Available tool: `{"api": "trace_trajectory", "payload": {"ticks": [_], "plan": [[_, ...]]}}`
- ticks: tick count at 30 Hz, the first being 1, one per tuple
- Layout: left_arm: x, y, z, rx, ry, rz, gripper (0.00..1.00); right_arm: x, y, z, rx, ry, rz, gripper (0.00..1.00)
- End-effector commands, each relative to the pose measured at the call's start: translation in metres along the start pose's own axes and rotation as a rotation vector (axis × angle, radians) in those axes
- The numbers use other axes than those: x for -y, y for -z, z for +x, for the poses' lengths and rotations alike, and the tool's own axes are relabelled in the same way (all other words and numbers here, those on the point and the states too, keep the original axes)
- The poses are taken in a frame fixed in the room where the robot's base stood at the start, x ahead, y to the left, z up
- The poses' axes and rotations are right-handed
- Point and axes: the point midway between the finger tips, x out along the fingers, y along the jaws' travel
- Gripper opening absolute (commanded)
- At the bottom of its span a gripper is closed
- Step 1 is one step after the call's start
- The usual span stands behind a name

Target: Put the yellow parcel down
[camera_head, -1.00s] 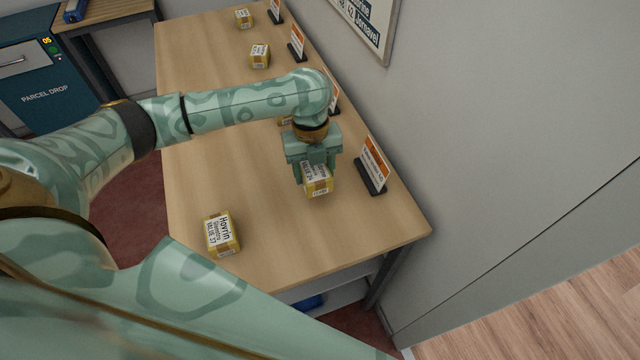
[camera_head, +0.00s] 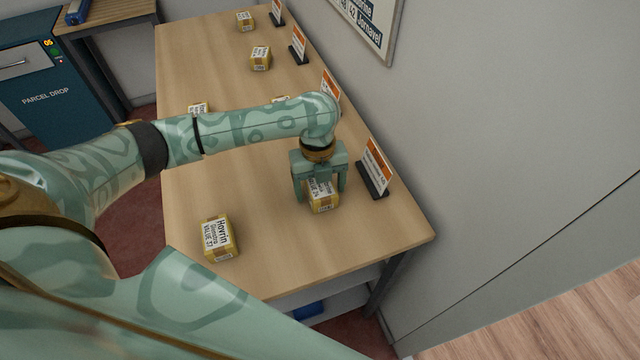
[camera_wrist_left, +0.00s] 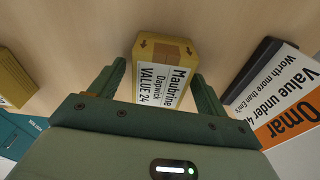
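The yellow parcel (camera_head: 322,197), with a white label reading "VALUE 24", sits on the wooden counter (camera_head: 270,255) near its front right. It also shows in the left wrist view (camera_wrist_left: 165,68). My left gripper (camera_head: 320,196) is directly above it, pointing down. Its fingers are spread on either side of the parcel, and in the wrist view a gap shows beside the left finger. My left gripper is open around the parcel. My right gripper is not in view.
A sign (camera_head: 375,168) stands right of the parcel; its "Omar" text shows in the wrist view (camera_wrist_left: 285,95). Another parcel (camera_head: 219,238), value 37, lies to the left. More parcels (camera_head: 260,58) and signs (camera_head: 298,45) stand farther back. A wall (camera_head: 500,130) borders the right side.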

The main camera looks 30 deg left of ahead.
Motion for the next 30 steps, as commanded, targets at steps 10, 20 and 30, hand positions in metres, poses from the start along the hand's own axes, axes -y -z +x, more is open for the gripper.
{"api": "trace_trajectory", "payload": {"ticks": [10, 20, 30], "plan": [[0.001, 0.000, -0.038, 0.005, 0.003, 0.001, 0.76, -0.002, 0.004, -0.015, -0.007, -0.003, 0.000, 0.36], [0.000, 0.000, -0.109, 0.002, 0.002, 0.000, 0.76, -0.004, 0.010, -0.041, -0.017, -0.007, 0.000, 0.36], [0.000, 0.000, -0.123, -0.001, -0.001, -0.001, 0.76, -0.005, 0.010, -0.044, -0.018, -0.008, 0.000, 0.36]]}}
